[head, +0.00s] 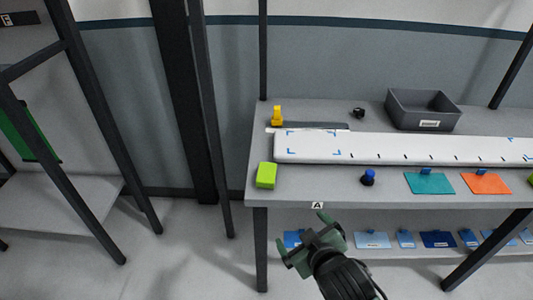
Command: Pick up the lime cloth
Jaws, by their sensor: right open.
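The lime cloth (266,175) looks like a small, thick lime-green block. My right gripper (302,242) is open and empty. In the picture it sits below and to the right of the cloth, in front of the table's front edge and apart from the cloth. My left gripper is not in view.
A long white board (400,148) lies along the table. A dark blue knob-like item (368,177), a teal card (430,183) and an orange card (486,183) lie before it. A grey bin (423,109) and a yellow item (277,116) stand behind. Blue packets (372,240) lie on the lower shelf.

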